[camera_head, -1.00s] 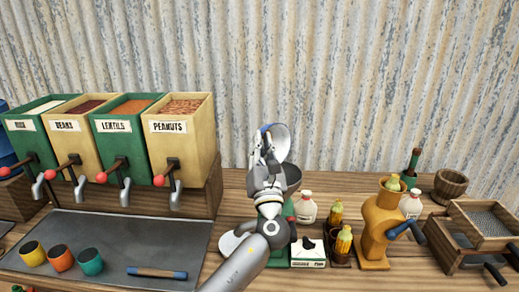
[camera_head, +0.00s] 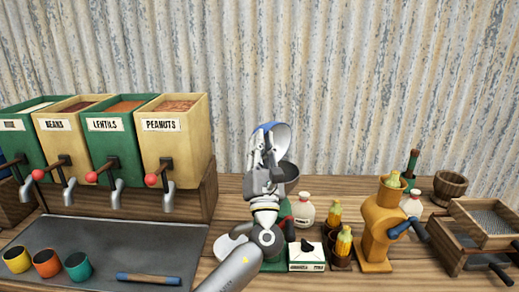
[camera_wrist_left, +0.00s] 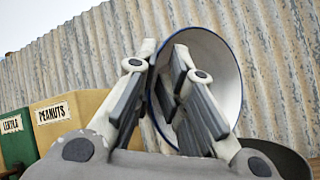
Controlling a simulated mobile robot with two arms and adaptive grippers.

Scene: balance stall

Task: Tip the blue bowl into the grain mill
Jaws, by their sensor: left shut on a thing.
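The blue bowl (camera_head: 281,139) is held up on its side, its pale inside facing right and its blue outside showing at the top left. My left gripper (camera_head: 263,145) is shut on its rim. In the left wrist view the bowl (camera_wrist_left: 222,75) shows its white inside and blue rim, with one finger in front of the inside and one beside the rim. I see no contents in the visible part of the bowl. The orange body with a blue crank, which looks like the grain mill (camera_head: 376,225), stands to the right, apart from the bowl. A corn cob shows at its top.
A dark round pan or hopper (camera_head: 291,176) sits just below the bowl, partly hidden by my arm. Dispensers (camera_head: 178,140) stand left; a wooden sieve (camera_head: 485,225) stands right.

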